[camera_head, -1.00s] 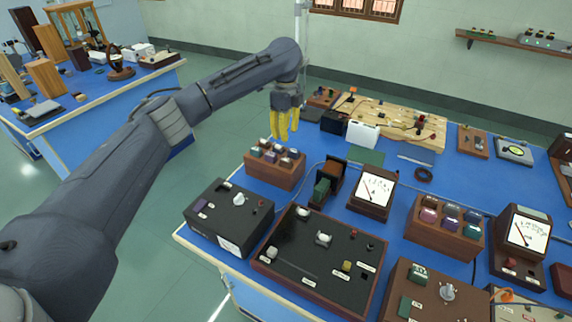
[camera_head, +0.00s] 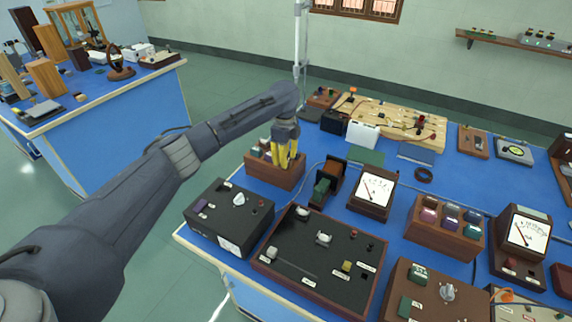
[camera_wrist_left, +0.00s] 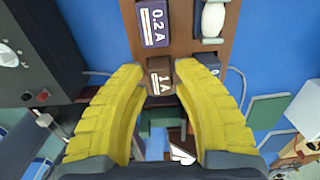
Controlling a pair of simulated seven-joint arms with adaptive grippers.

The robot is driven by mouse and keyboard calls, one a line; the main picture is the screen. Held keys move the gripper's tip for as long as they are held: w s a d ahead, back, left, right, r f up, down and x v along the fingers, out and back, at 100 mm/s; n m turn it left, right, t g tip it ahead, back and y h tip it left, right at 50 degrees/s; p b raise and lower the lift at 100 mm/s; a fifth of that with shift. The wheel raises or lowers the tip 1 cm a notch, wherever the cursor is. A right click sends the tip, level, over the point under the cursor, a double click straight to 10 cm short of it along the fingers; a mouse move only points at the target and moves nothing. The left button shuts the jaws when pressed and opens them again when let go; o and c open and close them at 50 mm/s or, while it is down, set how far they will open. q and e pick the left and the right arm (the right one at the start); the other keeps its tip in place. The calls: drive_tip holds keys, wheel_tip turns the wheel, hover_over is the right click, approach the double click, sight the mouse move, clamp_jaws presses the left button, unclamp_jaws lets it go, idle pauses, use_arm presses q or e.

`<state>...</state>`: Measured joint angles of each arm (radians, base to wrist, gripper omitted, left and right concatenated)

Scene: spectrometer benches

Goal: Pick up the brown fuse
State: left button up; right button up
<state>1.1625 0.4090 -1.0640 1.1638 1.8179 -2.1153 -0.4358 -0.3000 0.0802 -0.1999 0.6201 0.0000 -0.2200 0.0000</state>
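The brown fuse (camera_wrist_left: 160,76), labelled 1A, sits in the wooden fuse block (camera_head: 262,177), at the block's lower edge in the left wrist view. My left gripper (camera_head: 284,165) is over this block in the head view and hides part of its fuses. In the left wrist view its yellow fingers (camera_wrist_left: 160,70) are apart, one on each side of the brown fuse. I cannot tell whether they touch it. A purple fuse (camera_wrist_left: 152,23) labelled 0.2A sits farther up. Another fuse is partly hidden by the right finger. My right gripper is not in view.
A black box with a white knob (camera_head: 238,199) stands close in front of the block. A small wooden stand with a green part (camera_head: 323,190) and a meter (camera_head: 373,188) stand to its right. A second fuse block (camera_head: 425,236) is farther right.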

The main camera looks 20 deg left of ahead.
use_arm(q)
drive_tip(key=shift+f, duration=0.8)
clamp_jaws()
